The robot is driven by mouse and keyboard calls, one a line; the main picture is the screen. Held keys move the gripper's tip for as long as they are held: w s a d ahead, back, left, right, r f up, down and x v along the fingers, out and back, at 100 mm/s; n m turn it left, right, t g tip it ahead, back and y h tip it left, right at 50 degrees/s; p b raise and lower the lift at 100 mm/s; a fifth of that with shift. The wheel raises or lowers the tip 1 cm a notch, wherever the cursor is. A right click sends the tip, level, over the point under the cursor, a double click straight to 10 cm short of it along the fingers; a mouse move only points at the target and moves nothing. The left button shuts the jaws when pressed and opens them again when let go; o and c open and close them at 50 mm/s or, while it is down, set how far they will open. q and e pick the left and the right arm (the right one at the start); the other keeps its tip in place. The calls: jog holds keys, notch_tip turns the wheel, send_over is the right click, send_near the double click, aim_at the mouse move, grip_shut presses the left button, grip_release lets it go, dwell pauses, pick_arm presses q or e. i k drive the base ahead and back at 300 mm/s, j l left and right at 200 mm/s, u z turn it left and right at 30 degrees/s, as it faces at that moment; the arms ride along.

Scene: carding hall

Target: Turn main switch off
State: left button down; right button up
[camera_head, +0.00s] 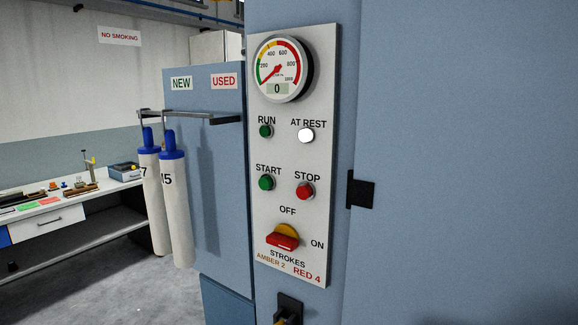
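The main switch (283,238) is a red handle on a yellow disc, low on the light grey control panel (319,225). OFF is printed above it and ON to its right. The red handle lies roughly level, in line with ON rather than pointing up to OFF. Above it are the green START button (266,183) and the red STOP button (305,190). The white AT REST lamp (306,135) looks bright; the green RUN lamp (265,131) looks dark. The round gauge (281,69) shows 0. Neither of my grippers is in view.
A black bracket with a yellow part (289,308) sits below the panel. A black latch (361,189) is on the blue cabinet face to the right. Two white, blue-capped rolls (176,210) hang from a rail at left. A workbench (45,225) stands behind.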

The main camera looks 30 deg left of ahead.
aim_at(284, 237)
jog(key=u, duration=0.4)
jog(key=i+j+u, duration=0.1)
jog(key=u, duration=0.3)
jog(key=i+u, duration=0.25)
jog(key=u, duration=0.15)
jog(key=i+u, duration=0.2)
jog(key=u, duration=0.2)
